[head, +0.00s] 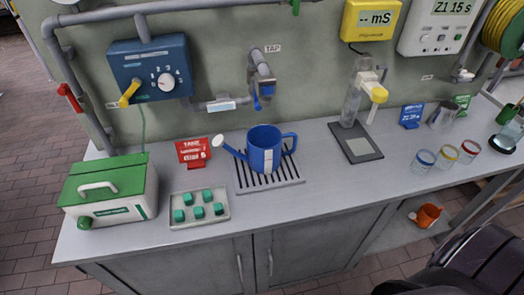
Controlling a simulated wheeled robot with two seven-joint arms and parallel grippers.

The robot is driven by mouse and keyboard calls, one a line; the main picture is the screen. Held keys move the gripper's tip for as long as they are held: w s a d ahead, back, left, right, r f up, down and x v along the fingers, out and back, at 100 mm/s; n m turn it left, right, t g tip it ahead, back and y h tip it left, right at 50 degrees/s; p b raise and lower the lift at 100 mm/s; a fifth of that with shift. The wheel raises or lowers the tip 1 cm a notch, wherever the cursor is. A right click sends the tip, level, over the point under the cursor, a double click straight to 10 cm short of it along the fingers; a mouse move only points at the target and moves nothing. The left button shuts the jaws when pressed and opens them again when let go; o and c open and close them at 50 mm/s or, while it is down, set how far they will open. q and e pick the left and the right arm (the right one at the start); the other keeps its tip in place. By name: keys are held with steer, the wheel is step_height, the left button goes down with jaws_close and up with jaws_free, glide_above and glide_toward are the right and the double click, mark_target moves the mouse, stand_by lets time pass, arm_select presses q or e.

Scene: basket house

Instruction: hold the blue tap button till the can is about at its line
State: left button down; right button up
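The blue watering can (258,138) stands upright on a slatted drain grate (299,181) in the middle of the counter. Its spout points left, its handle is on the right, and a pale vertical strip (268,161) is on its front. The water level and any line on the strip are too small to make out. The grey tap (260,64) is on the wall above the can, beside a TAP label. A blue part (267,90), seemingly the button, is at its lower end. I see no clear water stream. Neither of my grippers is in view.
Left of the can are a red sign (193,152), a tray of green cubes (200,222) and a green-lidded box (110,192). Right are a clear column on a dark plate (357,143) and colour-rimmed glasses (446,157). A dark shape fills the lower right corner.

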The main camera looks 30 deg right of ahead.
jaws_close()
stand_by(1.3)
